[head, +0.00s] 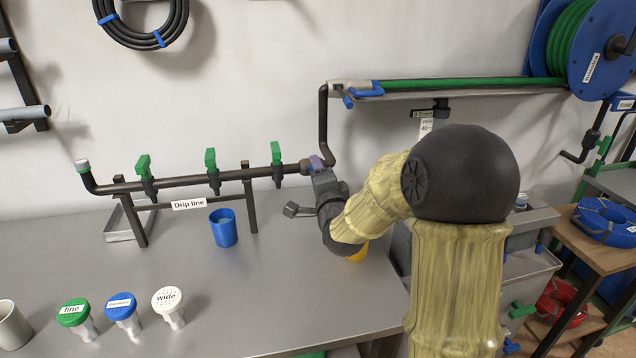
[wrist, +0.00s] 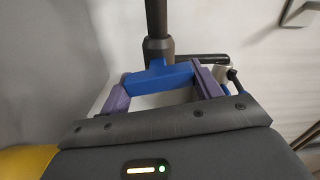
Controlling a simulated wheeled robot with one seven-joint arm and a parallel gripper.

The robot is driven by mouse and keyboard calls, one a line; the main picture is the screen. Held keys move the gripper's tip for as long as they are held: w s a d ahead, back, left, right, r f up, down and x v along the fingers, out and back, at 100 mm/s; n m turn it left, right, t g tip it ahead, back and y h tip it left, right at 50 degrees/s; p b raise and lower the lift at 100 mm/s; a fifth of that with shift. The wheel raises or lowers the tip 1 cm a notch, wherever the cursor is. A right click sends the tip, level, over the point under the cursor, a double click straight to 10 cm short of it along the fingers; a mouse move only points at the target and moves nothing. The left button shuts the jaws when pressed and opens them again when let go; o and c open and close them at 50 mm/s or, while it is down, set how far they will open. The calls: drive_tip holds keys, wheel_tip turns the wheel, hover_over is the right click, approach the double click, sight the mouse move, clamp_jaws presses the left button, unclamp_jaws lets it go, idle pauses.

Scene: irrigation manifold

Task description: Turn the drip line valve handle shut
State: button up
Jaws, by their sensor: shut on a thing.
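The drip line (head: 225,178) is a dark pipe on stands at the back of the bench, labelled "Drip line". Its blue valve handle (wrist: 158,77) shows in the wrist view as a bar, roughly crosswise to the dark pipe (wrist: 156,20) running to the top edge. My gripper (head: 317,164) is at the right end of the drip line, near the dark riser pipe. In the wrist view my gripper (wrist: 162,86) has one purple finger at each end of the blue bar and is shut on it. In the head view my gripper mostly hides this handle.
Three upright green handles (head: 210,158) stand along the drip line, left of my gripper. A blue cup (head: 223,228) stands in front of it. Green, blue and white nozzle heads (head: 122,305) stand at the front left. The bench middle (head: 250,290) is clear.

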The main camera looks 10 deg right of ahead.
drive_tip(key=shift+f+m+b, duration=0.1)
drive_tip(key=shift+m+b, duration=0.2)
drive_tip(key=shift+m, duration=1)
drive_tip(key=o, duration=1)
drive_tip(key=shift+s+a+b, duration=0.1)
drive_tip(key=shift+s+b, duration=3.95)
drive_tip(key=shift+s, duration=4.65)
